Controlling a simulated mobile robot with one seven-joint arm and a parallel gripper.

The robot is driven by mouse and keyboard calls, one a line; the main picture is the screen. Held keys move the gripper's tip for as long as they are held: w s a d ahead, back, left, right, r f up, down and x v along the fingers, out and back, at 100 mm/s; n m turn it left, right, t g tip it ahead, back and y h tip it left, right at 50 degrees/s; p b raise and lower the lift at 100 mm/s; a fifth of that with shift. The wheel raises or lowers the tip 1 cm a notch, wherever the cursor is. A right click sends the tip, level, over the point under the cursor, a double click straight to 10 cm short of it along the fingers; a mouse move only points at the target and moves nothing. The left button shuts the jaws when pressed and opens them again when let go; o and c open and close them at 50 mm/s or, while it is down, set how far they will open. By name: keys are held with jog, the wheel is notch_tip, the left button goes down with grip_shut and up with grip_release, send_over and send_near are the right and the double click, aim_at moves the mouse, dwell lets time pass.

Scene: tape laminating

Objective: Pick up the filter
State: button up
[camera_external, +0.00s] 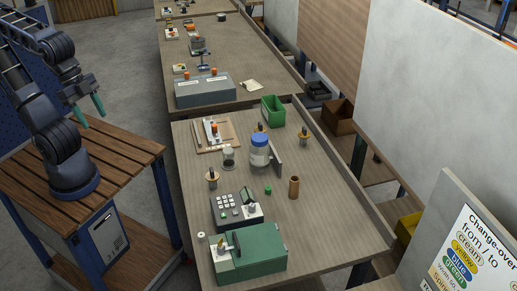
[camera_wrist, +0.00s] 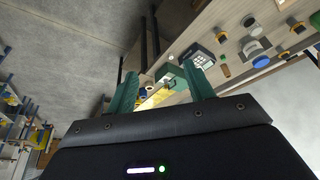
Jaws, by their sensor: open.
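My gripper (camera_external: 90,104) has green fingers and is at the left, above my wooden-topped base and away from the workbench (camera_external: 330,225). It is open and empty; in the wrist view its fingers (camera_wrist: 162,88) stand wide apart. I cannot tell for sure which object is the filter.
A green machine (camera_external: 252,252) and a keypad device (camera_external: 232,209) stand at the near end of the bench. A green bin (camera_external: 273,111) and a wooden tray (camera_external: 230,143) are at its far end. A grey panel (camera_external: 277,154) stands beside the blue-lidded jar. The right bench side is clear.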

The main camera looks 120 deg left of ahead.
jog(key=w+a+r+n+g, duration=0.1)
jog(key=w+a+r+n, duration=0.15)
jog(key=w+a, duration=1)
jog(key=n+g, duration=0.3)
jog(key=n, duration=0.4)
send_over(260, 123)
jog(key=f, duration=2.3)
jog(key=shift+w, duration=0.3)
jog(key=f, duration=0.6)
jog(key=shift+s+a, duration=0.1)
jog(key=shift+a, duration=0.1)
jog(key=shift+s+d+f, duration=0.1)
jog(key=shift+f, duration=1.25)
jog(key=shift+s+d+f, duration=0.1)
jog(key=shift+f, duration=1.2)
jog(key=shift+w, duration=0.1)
jog(key=c, duration=0.7)
